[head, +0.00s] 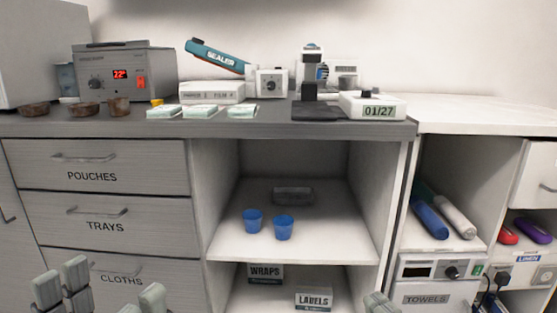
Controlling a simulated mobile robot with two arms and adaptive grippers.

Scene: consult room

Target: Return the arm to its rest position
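My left gripper (108,288) shows at the bottom left of the head view, in front of the drawer marked CLOTHS. Its grey fingertips stand apart with a gap between them, and I see nothing held there. My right gripper (378,303) shows only as a small grey fingertip at the bottom edge, in front of the open shelf unit. The rest of it is out of the picture, so its opening is hidden. Both arms are mostly below the view.
The dark counter (400,130) carries a sealer (218,55), a heater box (125,73), brown bowls, pouch stacks and a date device (372,106). Drawers are shut.

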